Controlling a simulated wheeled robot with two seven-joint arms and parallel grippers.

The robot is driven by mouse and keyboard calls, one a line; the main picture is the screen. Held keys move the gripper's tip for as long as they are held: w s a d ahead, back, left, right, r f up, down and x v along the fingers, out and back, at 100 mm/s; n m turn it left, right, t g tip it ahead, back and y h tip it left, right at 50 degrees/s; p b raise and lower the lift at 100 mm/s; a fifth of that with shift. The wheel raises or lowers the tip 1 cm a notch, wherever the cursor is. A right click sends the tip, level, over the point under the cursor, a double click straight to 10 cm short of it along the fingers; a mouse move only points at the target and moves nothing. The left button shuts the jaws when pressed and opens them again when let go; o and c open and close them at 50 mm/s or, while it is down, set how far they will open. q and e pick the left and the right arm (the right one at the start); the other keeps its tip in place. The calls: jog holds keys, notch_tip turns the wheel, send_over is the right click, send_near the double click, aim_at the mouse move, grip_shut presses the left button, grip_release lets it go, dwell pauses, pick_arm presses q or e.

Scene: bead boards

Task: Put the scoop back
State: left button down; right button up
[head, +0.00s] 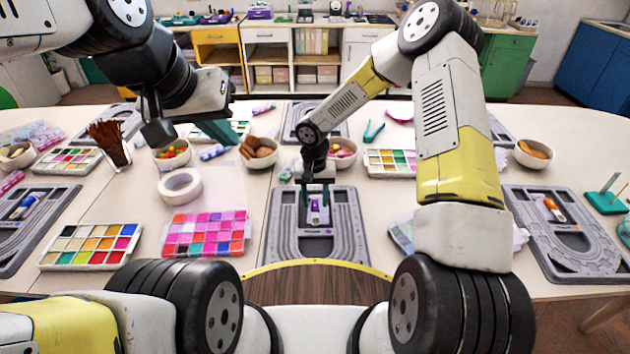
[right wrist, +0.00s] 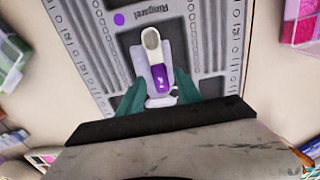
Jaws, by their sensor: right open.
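The scoop, with a purple handle (right wrist: 160,79) and a pale rounded bowl (right wrist: 151,39), lies over the middle of the grey bead board (right wrist: 205,40). A white piece shows beside and under it; whether that is a separate holder I cannot tell. In the head view the scoop (head: 316,211) is small, on the central board (head: 283,235). My right gripper (head: 316,197) is just above it, open, with its teal fingers on either side of the handle in the right wrist view (right wrist: 172,98); contact is not clear. My left gripper (head: 187,132) hangs open and empty at the left, above the table.
A pink bead box (head: 205,235) and a white tape roll (head: 181,187) are left of the board. Other boards lie at far left (head: 45,225) and right (head: 580,262).

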notch_tip(320, 180, up, 12)
notch_tip(320, 180, up, 16)
jog(key=t, duration=0.2)
send_over(315, 206)
jog(key=s+d, duration=0.8)
jog(key=d, duration=0.1)
jog(key=s+d+r+t+y, duration=0.1)
jog(key=s+d+r+t, duration=0.1)
jog(key=s+r, duration=0.2)
jog(key=s+d+r+t+y, duration=0.1)
jog(key=s+r, duration=0.4)
jog(key=s, duration=0.6)
jog(key=shift+s+d+t, duration=0.2)
jog(key=shift+d+t, duration=0.4)
jog(key=shift+d, duration=0.5)
jog(key=shift+r, duration=0.1)
jog(key=shift+c, duration=0.5)
